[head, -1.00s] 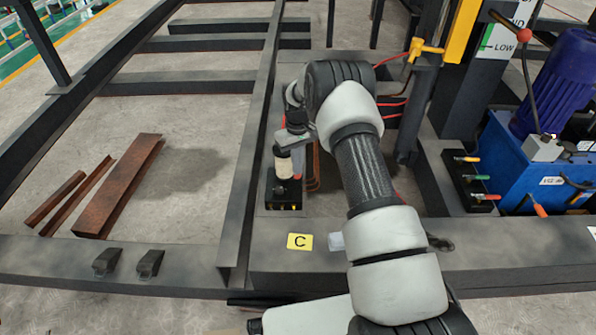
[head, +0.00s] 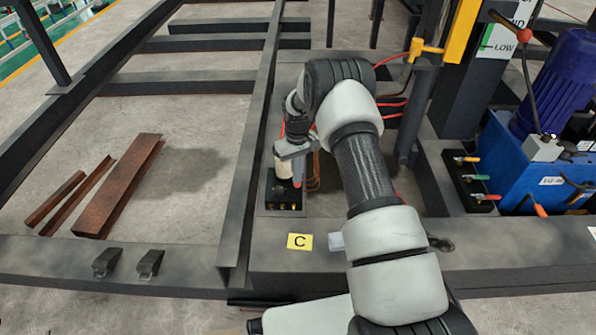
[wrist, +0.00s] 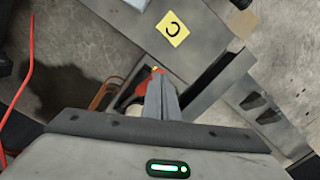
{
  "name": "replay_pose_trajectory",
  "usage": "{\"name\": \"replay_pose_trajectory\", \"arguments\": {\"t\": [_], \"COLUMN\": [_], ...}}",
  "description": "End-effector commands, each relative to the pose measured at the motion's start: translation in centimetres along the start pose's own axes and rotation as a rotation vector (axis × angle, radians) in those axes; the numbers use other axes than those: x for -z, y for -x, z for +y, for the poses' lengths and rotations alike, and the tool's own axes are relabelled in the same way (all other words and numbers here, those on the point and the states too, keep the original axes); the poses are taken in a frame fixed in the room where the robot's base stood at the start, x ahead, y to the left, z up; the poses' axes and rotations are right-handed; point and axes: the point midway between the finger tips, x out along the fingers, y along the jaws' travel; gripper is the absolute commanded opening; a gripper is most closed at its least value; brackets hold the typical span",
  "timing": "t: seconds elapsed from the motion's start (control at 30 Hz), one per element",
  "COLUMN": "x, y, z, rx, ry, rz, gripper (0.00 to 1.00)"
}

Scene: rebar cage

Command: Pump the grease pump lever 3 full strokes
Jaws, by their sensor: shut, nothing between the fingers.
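The grease pump (head: 283,192) stands on the steel frame left of my arm. It has a cream cylinder (head: 283,166) on a black base with small brass fittings. A red lever grip (head: 297,172) shows beside the cylinder, partly covered by my gripper. My gripper (head: 295,152) is just above the pump, pointing down. In the wrist view the fingers (wrist: 163,100) are shut together with nothing between them. The red-orange grip (wrist: 138,95) shows close behind and left of them. I cannot tell whether they touch it. Most of the lever is hidden.
A yellow C label (head: 300,241) is on the beam in front of the pump. A blue hydraulic unit (head: 530,165) with its own lever and a valve block (head: 468,180) stand at right. Red hoses run behind my arm. Rusty steel pieces (head: 120,185) lie on the floor at left.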

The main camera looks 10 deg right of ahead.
Motion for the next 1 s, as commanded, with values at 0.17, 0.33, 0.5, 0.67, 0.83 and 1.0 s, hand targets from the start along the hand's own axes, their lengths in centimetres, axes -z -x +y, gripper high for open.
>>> {"name": "replay_pose_trajectory", "arguments": {"t": [0.17,0.33,0.5,0.67,0.83,1.0], "x": [0.0,-0.1,-0.5,-0.7,-0.7,-0.8], "y": [0.0,-0.2,-0.9,-1.2,-1.2,-1.6], "z": [0.0,-0.1,-0.3,-0.4,-0.4,-0.5], "rx": [0.0,0.0,0.0,-0.001,0.0,0.0], "ry": [0.0,0.0,0.0,0.0,0.0,0.0], "rz": [0.0,0.0,-0.001,0.001,0.0,0.0], "gripper": [0.0,0.0,0.0,0.0,0.0,0.0]}}
